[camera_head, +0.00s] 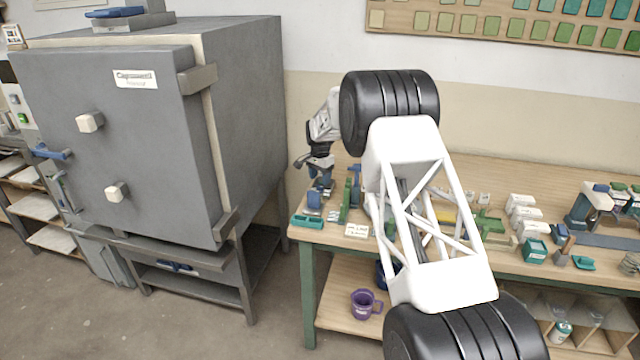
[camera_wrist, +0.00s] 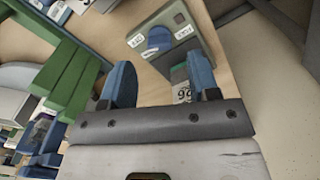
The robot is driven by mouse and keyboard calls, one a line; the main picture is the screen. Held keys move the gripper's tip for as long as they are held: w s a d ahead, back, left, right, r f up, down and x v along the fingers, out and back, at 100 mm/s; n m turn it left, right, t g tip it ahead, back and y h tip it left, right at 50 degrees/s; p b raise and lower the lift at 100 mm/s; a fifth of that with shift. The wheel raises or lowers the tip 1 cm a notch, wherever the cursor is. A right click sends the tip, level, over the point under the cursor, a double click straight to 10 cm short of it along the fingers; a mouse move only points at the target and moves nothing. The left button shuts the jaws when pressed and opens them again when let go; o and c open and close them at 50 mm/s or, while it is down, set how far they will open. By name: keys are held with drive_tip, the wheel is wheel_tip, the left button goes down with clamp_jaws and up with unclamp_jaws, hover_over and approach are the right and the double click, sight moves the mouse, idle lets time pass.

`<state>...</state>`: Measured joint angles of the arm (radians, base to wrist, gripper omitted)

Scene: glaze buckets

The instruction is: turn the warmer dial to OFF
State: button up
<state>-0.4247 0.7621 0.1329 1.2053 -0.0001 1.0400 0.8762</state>
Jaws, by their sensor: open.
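In the wrist view, a blue round dial (camera_wrist: 158,41) sits on a beige-grey panel (camera_wrist: 185,50) with small white labels on either side of it. The label text is too blurred to read for sure. My gripper (camera_wrist: 160,75) is open, its two blue fingers spread apart and nothing held between them. The dial lies ahead of the fingertips, roughly between them in the picture; I cannot tell the gap. In the head view, my gripper (camera_head: 316,164) hangs over the left end of the workbench, and the dial cannot be made out there.
Green pieces (camera_wrist: 75,72) stand close to the left finger in the wrist view. A small box with a number label (camera_wrist: 182,90) is by the right finger. The workbench (camera_head: 330,233) is crowded; a grey kiln (camera_head: 150,150) stands to its left.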

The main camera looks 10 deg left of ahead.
drive_tip(key=shift+r, duration=2)
drive_tip(key=shift+d, duration=0.1)
